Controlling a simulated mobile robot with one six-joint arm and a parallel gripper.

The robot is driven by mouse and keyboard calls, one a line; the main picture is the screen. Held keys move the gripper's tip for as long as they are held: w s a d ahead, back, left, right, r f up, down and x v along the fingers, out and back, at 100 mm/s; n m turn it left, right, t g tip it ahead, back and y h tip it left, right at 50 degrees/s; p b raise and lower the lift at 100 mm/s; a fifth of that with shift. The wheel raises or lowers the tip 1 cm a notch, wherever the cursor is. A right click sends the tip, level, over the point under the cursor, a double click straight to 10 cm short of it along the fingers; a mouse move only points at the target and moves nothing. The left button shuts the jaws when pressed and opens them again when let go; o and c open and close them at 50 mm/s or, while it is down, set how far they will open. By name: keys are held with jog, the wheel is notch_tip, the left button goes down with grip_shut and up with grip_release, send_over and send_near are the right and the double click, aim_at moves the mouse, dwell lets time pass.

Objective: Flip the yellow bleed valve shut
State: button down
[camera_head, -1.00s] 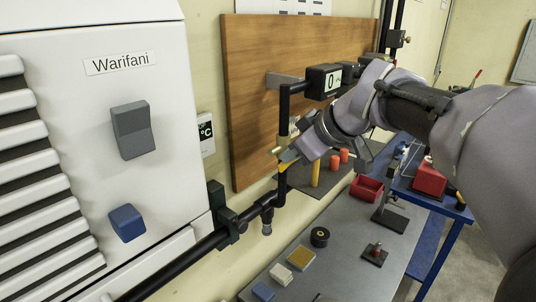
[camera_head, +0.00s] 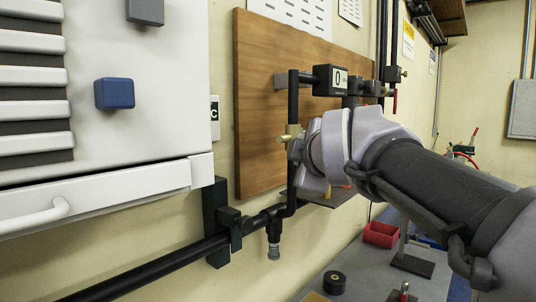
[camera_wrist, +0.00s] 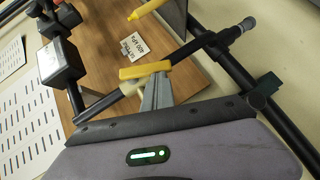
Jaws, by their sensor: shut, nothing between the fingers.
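The bleed valve's yellow lever (camera_wrist: 145,70) shows in the wrist view, at a slant to the dark pipe. Its brass body (camera_wrist: 132,87) sits on that pipe. In the head view the brass body (camera_head: 292,131) is on the upright pipe below the gauge, and my wrist hides most of the lever. My gripper (camera_wrist: 160,77) is shut and empty, with its tips at the lever's right part in the wrist view. I cannot tell whether they touch it. In the head view my gripper (camera_head: 296,150) is beside the valve, mostly hidden by my wrist.
A black gauge (camera_head: 330,80) reading 0 is above the valve, before a wooden board (camera_head: 262,70). A white cabinet (camera_head: 150,65) stands at left. A black pipe (camera_head: 150,268) runs low across the front. A red bin (camera_head: 381,234) is on the grey bench (camera_head: 350,262).

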jog(key=shift+w+d+f+n+t+b, duration=0.35)
jog(key=shift+f+b, duration=0.2)
jog(key=shift+b, duration=0.2)
jog(key=shift+w+d+f+n+t+b, duration=0.3)
jog(key=shift+f+b, duration=0.2)
jog(key=shift+b, duration=0.2)
jog(key=shift+f, duration=0.1)
